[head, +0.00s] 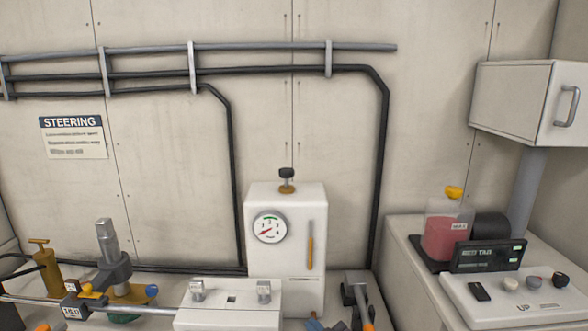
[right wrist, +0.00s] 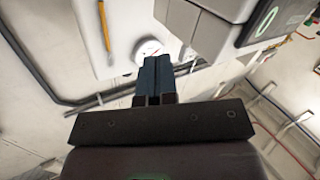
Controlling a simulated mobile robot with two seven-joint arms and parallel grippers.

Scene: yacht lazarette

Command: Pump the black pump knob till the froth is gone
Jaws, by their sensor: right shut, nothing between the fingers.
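The black pump knob (head: 287,173) sits upright on a short brass stem on top of the white cabinet (head: 294,200) with a round gauge (head: 269,227). A clear jar (head: 447,212) marked MAX, with a yellow cap, holds pink-red liquid; I cannot make out froth above it. My right gripper (right wrist: 154,66) is shut and empty. Its dark blue fingers point towards the cabinet and gauge (right wrist: 148,49) in the right wrist view, apart from the knob. In the head view only a small bluish piece shows low at the bottom edge. My left gripper is not clearly seen.
A white box with two metal knobs (head: 228,305) stands before the cabinet's left side. A brass fitting (head: 43,263) and a metal clamp assembly (head: 108,260) stand at left. A dark display (head: 489,256) and control panel (head: 520,297) are at right. The space around the knob is clear.

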